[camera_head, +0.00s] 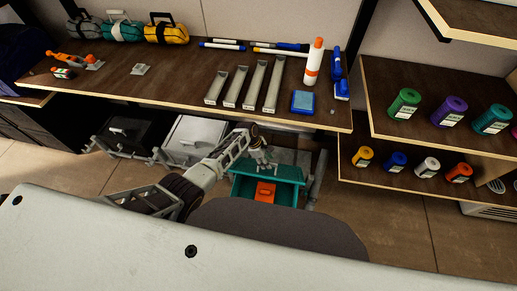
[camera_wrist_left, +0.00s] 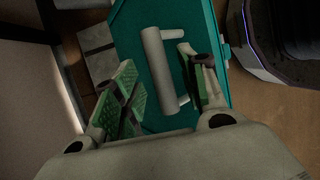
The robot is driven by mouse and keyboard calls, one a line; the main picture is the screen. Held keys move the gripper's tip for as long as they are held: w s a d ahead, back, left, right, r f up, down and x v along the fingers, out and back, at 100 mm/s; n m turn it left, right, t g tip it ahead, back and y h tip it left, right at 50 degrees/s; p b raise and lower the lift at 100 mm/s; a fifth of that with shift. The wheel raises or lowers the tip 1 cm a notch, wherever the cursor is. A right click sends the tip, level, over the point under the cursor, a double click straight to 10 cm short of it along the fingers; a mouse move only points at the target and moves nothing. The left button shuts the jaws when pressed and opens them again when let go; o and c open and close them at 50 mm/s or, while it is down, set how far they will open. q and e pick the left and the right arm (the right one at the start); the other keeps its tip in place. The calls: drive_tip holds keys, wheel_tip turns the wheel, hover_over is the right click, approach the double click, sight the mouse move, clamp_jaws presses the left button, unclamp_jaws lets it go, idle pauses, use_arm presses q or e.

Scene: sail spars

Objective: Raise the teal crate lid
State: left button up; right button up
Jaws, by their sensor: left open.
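The teal crate (camera_head: 238,188) stands on the low level below the worktop, with an orange patch (camera_head: 265,191) on its near side. In the left wrist view its teal lid (camera_wrist_left: 208,22) looks flat and lowered, with a pale bar handle (camera_wrist_left: 160,70) on it. My left gripper (camera_head: 262,156) is over the lid. In the left wrist view its open fingers (camera_wrist_left: 158,68) sit on either side of the handle, with gaps showing; I cannot tell how deep they reach. My right gripper is not in view.
A white crate (camera_head: 197,131) and a black crate (camera_head: 128,130) stand left of the teal one. The worktop (camera_head: 180,85) overhangs behind, holding grey trays, bags and tools. Shelves (camera_head: 400,170) with coloured spools are at the right. The floor between is clear.

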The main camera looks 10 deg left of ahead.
use_arm(q)
drive_tip(key=v, duration=1.1)
idle(0.4)
drive_tip(key=shift+r, duration=0.1)
idle(0.3)
